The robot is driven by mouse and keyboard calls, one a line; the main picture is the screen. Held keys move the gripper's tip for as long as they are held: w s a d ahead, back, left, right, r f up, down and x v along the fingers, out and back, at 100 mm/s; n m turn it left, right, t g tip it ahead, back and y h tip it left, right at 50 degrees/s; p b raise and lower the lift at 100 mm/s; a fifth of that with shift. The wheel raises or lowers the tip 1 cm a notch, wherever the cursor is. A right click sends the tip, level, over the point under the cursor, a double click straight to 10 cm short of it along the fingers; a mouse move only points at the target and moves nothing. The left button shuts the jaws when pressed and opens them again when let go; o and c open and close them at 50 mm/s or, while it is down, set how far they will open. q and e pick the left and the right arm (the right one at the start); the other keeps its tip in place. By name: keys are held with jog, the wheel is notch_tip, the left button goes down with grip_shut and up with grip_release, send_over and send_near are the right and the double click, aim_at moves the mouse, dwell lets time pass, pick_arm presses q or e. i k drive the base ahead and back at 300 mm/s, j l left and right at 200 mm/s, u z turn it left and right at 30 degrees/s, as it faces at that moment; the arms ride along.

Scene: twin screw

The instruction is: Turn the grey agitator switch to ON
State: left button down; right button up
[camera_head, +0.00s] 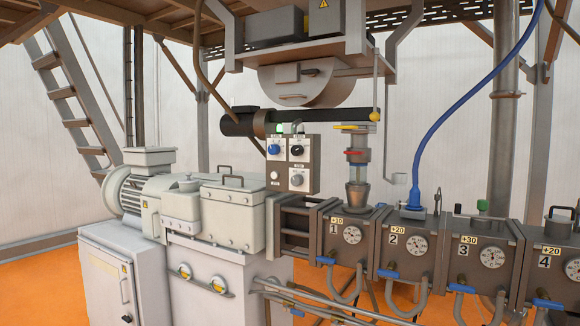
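A small control box (286,165) hangs near the middle of the view, above the machine. Its upper row has a blue knob (274,149) and a black knob (296,150). A grey knob (297,180) sits at its lower right and looks like the grey agitator switch. Its labels and its set position are too small to read. A small pale button (275,175) is at the lower left, and a green light (280,128) glows on top. Neither of my grippers is in view.
A pale gearbox (233,213) and motor (128,191) stand left below the box. Numbered barrel blocks (352,252) with gauges run to the right. A glass feeder (357,165) stands just right of the box.

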aim_at(296, 180)
jog(key=i+j, duration=0.25)
jog(key=i, duration=0.2)
jog(key=i+j+u, duration=0.1)
jog(key=i+j, duration=0.15)
jog(key=i, duration=0.25)
